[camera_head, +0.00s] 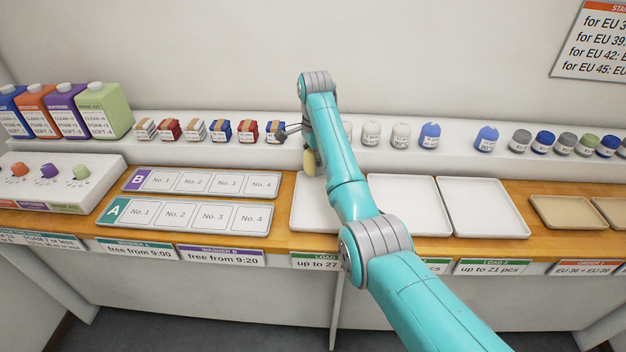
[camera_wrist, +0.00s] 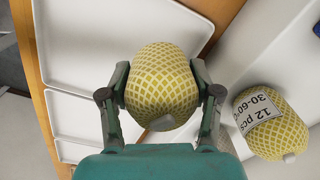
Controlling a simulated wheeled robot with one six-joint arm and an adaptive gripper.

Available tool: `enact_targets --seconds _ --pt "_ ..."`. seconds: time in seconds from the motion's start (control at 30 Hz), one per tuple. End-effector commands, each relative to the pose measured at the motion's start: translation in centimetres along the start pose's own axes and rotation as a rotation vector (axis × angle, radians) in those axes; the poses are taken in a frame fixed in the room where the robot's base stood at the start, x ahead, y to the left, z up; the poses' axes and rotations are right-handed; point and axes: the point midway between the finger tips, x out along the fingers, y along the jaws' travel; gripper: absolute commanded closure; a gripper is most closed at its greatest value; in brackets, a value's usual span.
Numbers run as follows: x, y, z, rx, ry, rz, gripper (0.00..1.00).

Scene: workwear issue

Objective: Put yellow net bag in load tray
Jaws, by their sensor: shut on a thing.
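My gripper (camera_wrist: 158,72) is shut on the yellow net bag (camera_wrist: 162,90), a rounded bag with a white net pattern, one finger on each side of it. In the head view the yellow bag (camera_head: 310,162) shows just left of my arm, near the back edge of the left white load tray (camera_head: 312,215); my arm hides much of the gripper and part of this tray. The bag appears to be held above the surface. A white tray (camera_wrist: 120,45) also lies beyond the bag in the wrist view.
Another yellowish net bag (camera_wrist: 270,125), labelled 12 pcs, stands right of my gripper. More white trays lie right of my arm, including the rightmost one (camera_head: 485,207). Small labelled bags, including a blue one (camera_head: 429,135), line the back shelf. Slot boards (camera_head: 185,215) lie left.

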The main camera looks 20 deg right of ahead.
Motion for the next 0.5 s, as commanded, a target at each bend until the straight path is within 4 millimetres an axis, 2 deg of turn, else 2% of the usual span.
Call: enact_targets --seconds 0.07,0.27,0.5 --pt "1.3 0.1 0.0 0.000 0.000 0.001 0.73" --pt "2.9 0.1 0.0 0.000 0.000 0.000 0.73" --pt "6.3 0.2 0.0 0.000 0.000 0.001 0.73"
